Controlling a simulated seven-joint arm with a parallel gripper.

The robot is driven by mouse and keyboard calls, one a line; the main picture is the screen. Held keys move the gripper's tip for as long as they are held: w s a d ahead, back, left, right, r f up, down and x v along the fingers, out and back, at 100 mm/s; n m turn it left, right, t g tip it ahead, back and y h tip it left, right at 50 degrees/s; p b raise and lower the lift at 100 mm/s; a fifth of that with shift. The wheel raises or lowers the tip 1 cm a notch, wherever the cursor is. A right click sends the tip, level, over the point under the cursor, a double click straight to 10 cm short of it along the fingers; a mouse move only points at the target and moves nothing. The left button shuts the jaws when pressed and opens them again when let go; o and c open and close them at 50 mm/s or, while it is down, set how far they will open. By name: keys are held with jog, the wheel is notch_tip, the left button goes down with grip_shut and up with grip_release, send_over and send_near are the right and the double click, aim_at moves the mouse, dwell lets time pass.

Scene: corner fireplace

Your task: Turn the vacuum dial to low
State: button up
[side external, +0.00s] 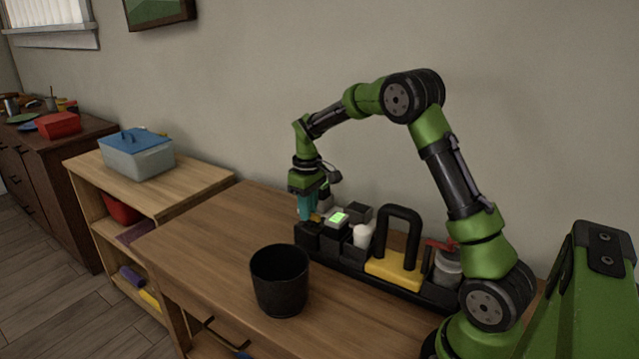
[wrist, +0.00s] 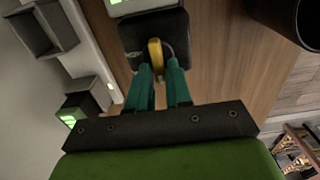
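A yellow dial knob (wrist: 155,52) sits on a black box (wrist: 178,25) in the wrist view. A small pale marking beside the knob is too small to read. In the side external view, part of the yellow knob (side external: 316,217) shows beside my fingertips, above the dark box (side external: 309,238) at the left end of a black rack. My gripper (wrist: 160,70) has two teal fingers, apart, with their tips at the near end of the knob. The gap between them looks wider than the knob. My gripper (side external: 305,215) points down. Contact with the knob cannot be told.
A device with a lit green screen (side external: 340,217) stands right of the dial box. A black bin (side external: 280,280) stands in front. The wooden table (side external: 205,245) is clear at left.

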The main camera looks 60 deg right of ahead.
grip_shut()
jog(key=shift+m, duration=0.4)
jog(key=m, duration=0.3)
jog(key=shift+d+m, duration=0.2)
jog(key=shift+m, duration=0.1)
jog(key=shift+s+d+m, duration=0.1)
jog(key=shift+m, duration=1)
jog(key=shift+s+d+m, duration=0.1)
jog(key=shift+m, duration=1)
jog(key=shift+o, duration=2.2)
grip_release()
jog(key=shift+r, duration=0.1)
